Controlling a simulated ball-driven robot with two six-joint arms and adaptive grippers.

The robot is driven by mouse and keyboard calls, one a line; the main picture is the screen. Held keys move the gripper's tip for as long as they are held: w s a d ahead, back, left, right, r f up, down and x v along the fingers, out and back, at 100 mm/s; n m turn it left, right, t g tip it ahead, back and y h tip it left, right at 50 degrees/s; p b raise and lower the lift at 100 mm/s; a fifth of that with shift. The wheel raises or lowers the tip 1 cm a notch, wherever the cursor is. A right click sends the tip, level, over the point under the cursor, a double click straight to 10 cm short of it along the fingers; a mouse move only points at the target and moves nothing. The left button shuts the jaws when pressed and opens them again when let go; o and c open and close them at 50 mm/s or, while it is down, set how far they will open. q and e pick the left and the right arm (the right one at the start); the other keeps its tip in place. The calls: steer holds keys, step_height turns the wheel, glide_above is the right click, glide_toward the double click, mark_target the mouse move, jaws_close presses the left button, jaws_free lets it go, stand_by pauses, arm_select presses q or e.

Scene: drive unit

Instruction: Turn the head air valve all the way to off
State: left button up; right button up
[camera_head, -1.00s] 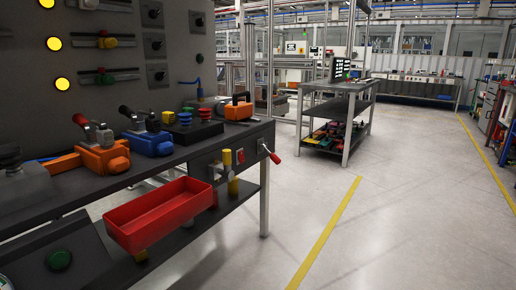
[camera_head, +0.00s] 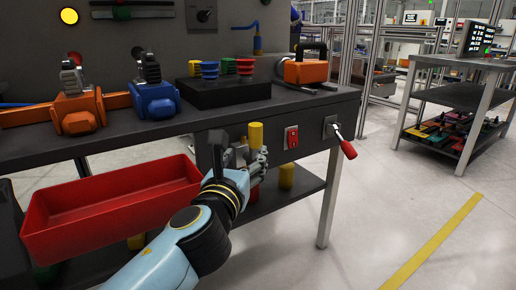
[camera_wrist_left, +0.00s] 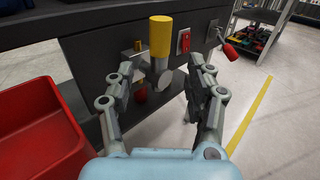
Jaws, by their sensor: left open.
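A valve with an upright yellow handle (camera_head: 256,135) sits on the front panel of the dark workbench; no label is readable, but it appears to be the air valve. In the left wrist view its yellow handle (camera_wrist_left: 160,38) stands above a metal body (camera_wrist_left: 158,72). My left gripper (camera_head: 254,160) is in front of it and partly hides it. In the left wrist view the gripper (camera_wrist_left: 161,76) is open, with the valve body showing between its fingers. Contact cannot be told. My right gripper is not in view.
Right of the valve are a red switch (camera_head: 291,137) and a red-handled lever (camera_head: 346,147). A red bin (camera_head: 110,205) hangs left of my arm. Orange (camera_head: 78,115) and blue (camera_head: 156,102) clamp units stand on the bench (camera_head: 215,122). Open floor lies to the right.

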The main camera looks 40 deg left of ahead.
mark_target(254, 141)
arm_select(q)
steer(key=b+x, duration=0.1)
steer(key=x, duration=0.8)
steer(key=shift+x, duration=0.75)
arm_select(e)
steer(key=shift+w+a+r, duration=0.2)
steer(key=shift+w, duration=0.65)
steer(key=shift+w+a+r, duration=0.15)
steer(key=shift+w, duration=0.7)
arm_select(q)
steer(key=shift+r, duration=0.15)
jaws_close()
